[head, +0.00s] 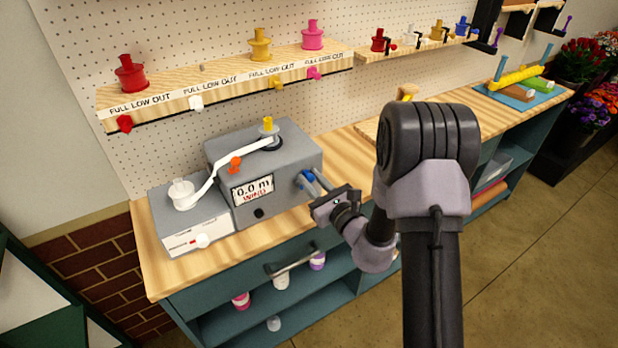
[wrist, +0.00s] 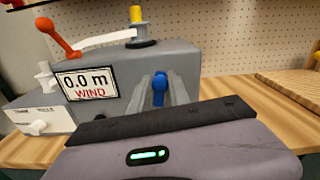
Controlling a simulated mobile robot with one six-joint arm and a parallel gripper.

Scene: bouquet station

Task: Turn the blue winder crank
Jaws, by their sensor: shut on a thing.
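The grey winder (head: 263,170) stands on the left part of the wooden bench, its display reading "0.0 m WIND". The blue crank (head: 307,178) is on its right front side. My gripper (head: 316,185) reaches it from the front right and is shut on the crank. In the wrist view the blue crank (wrist: 160,88) sits between the two grey fingers (wrist: 161,96), in front of the winder's body (wrist: 195,65). A white ribbon (head: 225,165) runs from the white spool (head: 183,192) to the yellow-topped spindle (head: 268,130). An orange lever (head: 235,165) stands beside the ribbon.
A shelf (head: 220,84) with red, yellow and pink spools and "FULL LOW OUT" labels hangs behind the winder. A second shelf (head: 368,56) holds small spools. A blue mat (head: 510,97) lies at the bench's far right. A drawer handle (head: 290,264) juts out below the bench top.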

